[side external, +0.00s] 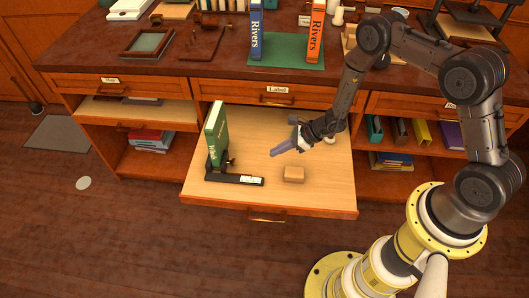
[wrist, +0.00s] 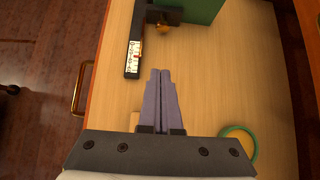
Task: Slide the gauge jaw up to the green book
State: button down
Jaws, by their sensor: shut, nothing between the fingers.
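The green book (side external: 217,135) stands upright at the left of the pulled-out drawer. Its lower edge also shows at the top of the wrist view (wrist: 195,8). The black gauge (side external: 247,180) lies flat by the book's foot, with a white scale (wrist: 132,57) on its bar. The gauge jaw with its brass knob (side external: 230,161) is close to the book; the knob shows in the wrist view too (wrist: 163,28). I cannot tell whether the jaw touches the book. My gripper (side external: 272,154) is shut and empty, right of the gauge and apart from it.
A small wooden block (side external: 293,174) lies in the drawer right of the gauge, below my gripper. A green ring (wrist: 238,138) lies at the wrist view's right. The desk edge overhangs the drawer's back.

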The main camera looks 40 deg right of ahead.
aim_at(229, 162)
jog(key=x, duration=1)
jog(key=shift+w+a, duration=0.85)
jog(key=shift+a, duration=0.05)
jog(key=shift+w+a, duration=0.55)
jog(key=shift+w, duration=0.05)
